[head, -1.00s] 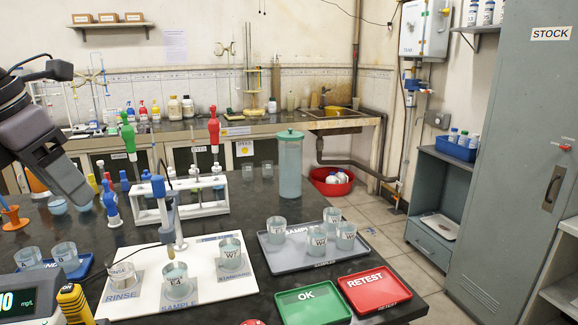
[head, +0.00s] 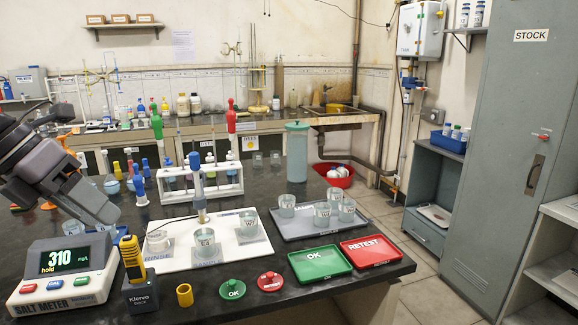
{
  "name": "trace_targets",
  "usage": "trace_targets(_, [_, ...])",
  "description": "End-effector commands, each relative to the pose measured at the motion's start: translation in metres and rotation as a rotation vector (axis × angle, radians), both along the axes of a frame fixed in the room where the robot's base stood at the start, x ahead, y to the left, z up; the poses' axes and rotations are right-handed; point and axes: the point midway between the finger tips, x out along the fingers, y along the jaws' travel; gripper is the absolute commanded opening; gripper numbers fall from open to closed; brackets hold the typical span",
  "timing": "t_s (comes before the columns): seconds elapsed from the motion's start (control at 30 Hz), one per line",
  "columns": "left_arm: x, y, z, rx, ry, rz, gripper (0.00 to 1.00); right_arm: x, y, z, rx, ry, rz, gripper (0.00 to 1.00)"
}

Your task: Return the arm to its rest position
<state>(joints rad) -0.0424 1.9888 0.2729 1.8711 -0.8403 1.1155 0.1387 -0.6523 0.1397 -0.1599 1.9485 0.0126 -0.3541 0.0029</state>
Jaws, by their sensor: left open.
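My left gripper (head: 97,204) is at the left of the head view, on an arm coming in from the left edge. It is open, tilted down to the right, with nothing visible in it. It appears over the left part of the dark bench (head: 300,280), behind the salt meter (head: 66,268), and covers part of what lies behind it. My right gripper is not in view.
The meter reads 310. A blue-topped probe (head: 198,180) stands by the E4 beaker (head: 205,243) on the white board (head: 250,258). A yellow device (head: 131,258) sits in its dock. A grey tray (head: 290,232), green tray (head: 320,263) and red tray (head: 363,251) lie right.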

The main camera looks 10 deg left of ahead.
Motion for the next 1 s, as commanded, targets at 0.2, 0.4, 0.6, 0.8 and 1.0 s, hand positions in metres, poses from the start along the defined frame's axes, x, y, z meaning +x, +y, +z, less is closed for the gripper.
trace_targets(0.2, [0.015, -0.014, -0.052, -0.424, 0.011, 0.098, 0.52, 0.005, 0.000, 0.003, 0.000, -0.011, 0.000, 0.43])
trace_targets(0.4, [0.027, -0.020, -0.099, -0.808, 0.034, 0.283, 0.52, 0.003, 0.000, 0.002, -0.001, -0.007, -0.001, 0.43])
trace_targets(0.6, [0.032, -0.018, -0.154, -1.149, 0.079, 0.542, 0.52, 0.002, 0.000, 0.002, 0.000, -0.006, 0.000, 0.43])
trace_targets(0.8, [0.026, -0.017, -0.221, -1.433, 0.158, 0.870, 0.52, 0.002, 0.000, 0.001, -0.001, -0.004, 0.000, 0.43])
trace_targets(1.0, [0.001, -0.027, -0.299, -1.643, 0.280, 1.250, 0.52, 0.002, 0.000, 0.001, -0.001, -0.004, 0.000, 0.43])
